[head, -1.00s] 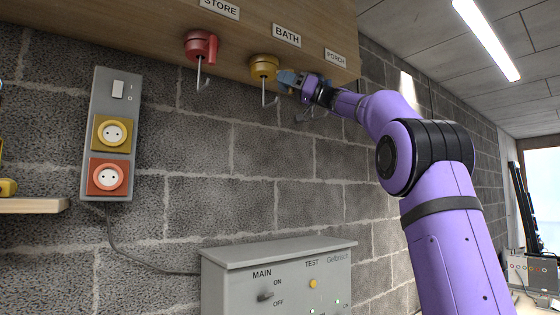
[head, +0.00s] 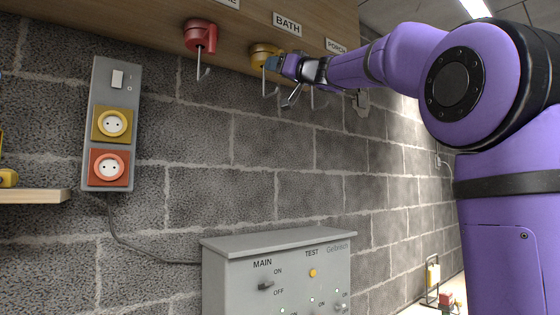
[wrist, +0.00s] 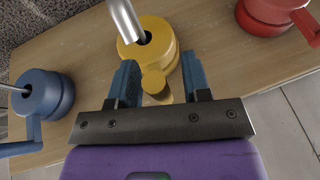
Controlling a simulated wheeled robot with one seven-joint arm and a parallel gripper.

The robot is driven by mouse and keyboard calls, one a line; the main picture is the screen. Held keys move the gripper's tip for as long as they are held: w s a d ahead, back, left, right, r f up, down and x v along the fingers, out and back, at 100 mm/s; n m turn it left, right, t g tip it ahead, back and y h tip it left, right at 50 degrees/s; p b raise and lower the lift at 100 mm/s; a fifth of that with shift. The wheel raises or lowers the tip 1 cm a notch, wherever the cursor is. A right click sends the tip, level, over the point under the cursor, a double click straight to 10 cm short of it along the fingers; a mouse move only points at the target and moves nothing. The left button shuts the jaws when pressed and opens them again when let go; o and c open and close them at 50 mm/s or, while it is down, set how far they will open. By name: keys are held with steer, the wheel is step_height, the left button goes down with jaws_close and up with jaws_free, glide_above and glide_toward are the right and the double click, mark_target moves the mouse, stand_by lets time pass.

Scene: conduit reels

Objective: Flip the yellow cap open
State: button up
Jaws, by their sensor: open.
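The yellow cap (head: 260,52) is a round yellow fitting under the BATH label on the wooden board, with a metal hook below it. In the wrist view the yellow cap (wrist: 163,38) shows a dark opening with a metal rod and a short rounded tab (wrist: 155,82) pointing toward my gripper. My gripper (head: 272,63) is at its right side in the head view. In the wrist view my gripper (wrist: 158,78) is open, with one blue finger on each side of the tab. I cannot tell whether either finger touches it.
A red fitting (head: 200,36) with a side lever is to the left. A blue fitting (wrist: 45,94) shows in the wrist view. A panel with yellow (head: 111,124) and red sockets (head: 109,168) is on the block wall. A grey MAIN/TEST box (head: 235,275) stands below. The wall between is clear.

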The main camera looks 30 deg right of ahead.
steer(key=v, duration=1)
steer(key=s+a+f+g, duration=0.2)
steer(key=a+f+g, duration=0.1)
steer(key=f, duration=0.5)
steer(key=s+a+f+m+g+h, duration=0.1)
steer(key=s+a+f+g, duration=0.1)
steer(key=f, duration=0.6)
steer(key=s+a+f+m+g, duration=0.1)
steer(key=s+a+f+g, duration=0.1)
steer(key=a+f, duration=0.4)
step_height(320, 180, down, 2)
steer(key=shift+s+a+g+h, duration=0.3)
steer(key=shift+s+g+h, duration=0.1)
steer(key=shift+g, duration=0.5)
steer(key=shift+r, duration=0.1)
